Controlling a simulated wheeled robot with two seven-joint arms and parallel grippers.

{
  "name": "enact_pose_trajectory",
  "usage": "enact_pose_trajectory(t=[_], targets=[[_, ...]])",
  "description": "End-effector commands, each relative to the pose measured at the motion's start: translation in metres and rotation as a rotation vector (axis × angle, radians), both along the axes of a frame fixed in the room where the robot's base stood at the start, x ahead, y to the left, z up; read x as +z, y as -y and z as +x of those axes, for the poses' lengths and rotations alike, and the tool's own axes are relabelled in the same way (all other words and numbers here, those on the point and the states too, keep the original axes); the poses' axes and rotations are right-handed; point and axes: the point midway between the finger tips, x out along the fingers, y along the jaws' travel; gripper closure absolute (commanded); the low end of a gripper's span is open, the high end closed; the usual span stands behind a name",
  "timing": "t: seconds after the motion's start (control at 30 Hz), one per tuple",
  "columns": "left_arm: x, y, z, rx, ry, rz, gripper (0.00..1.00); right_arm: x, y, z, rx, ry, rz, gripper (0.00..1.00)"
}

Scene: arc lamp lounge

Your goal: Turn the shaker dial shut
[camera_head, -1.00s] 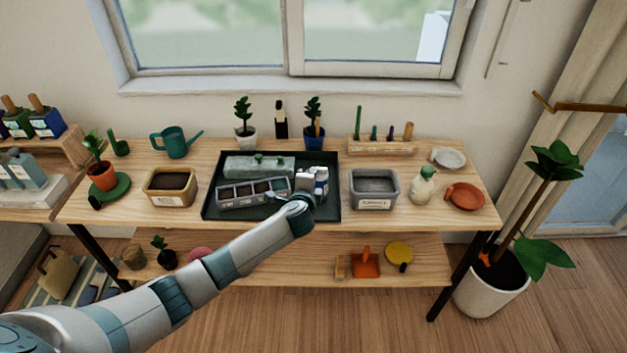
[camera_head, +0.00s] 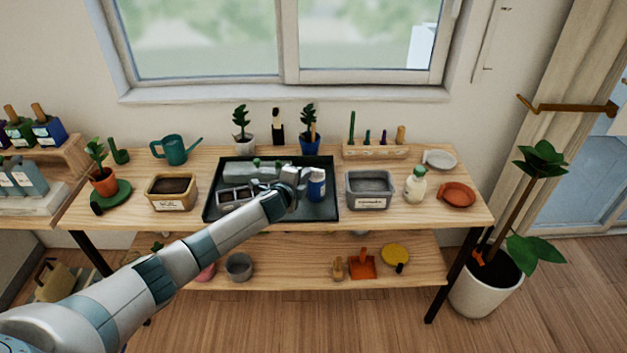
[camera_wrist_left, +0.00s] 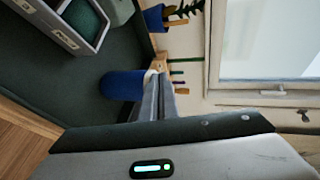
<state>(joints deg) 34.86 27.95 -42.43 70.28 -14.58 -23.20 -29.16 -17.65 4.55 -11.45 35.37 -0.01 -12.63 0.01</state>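The shaker (camera_head: 316,186) is a blue bottle with a white top, standing upright near the right end of the dark tray (camera_head: 327,211). In the left wrist view the blue shaker (camera_wrist_left: 121,85) shows sideways, with its pale top at the fingers. My left gripper (camera_head: 301,175) is at the shaker's top, on its left side. The left gripper's fingers (camera_wrist_left: 160,90) look close together beside the pale top. Whether they grip the dial cannot be told, and the dial itself is mostly hidden. My right gripper is not in view.
A grey seedling tray (camera_head: 235,198) lies left of the shaker on the dark tray. A grey bin (camera_head: 369,203) and a cream bottle (camera_head: 416,188) stand to the right. Potted plants and a tool rack (camera_head: 375,151) line the back. A tan bin (camera_head: 171,203) stands left.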

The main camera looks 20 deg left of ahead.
Motion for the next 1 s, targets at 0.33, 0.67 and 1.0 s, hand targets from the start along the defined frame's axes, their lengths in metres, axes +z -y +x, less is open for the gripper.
enact_pose_trajectory(t=[0.33, 0.67, 1.0], targets=[[-0.001, -0.005, 0.002, 0.004, -0.001, -0.001, 1.00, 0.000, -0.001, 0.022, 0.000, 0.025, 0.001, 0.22], [-0.001, -0.017, 0.011, 0.012, -0.001, -0.001, 1.00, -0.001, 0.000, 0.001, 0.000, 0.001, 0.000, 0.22], [-0.001, -0.024, 0.018, 0.012, -0.001, 0.001, 1.00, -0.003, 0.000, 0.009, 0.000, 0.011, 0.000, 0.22]])
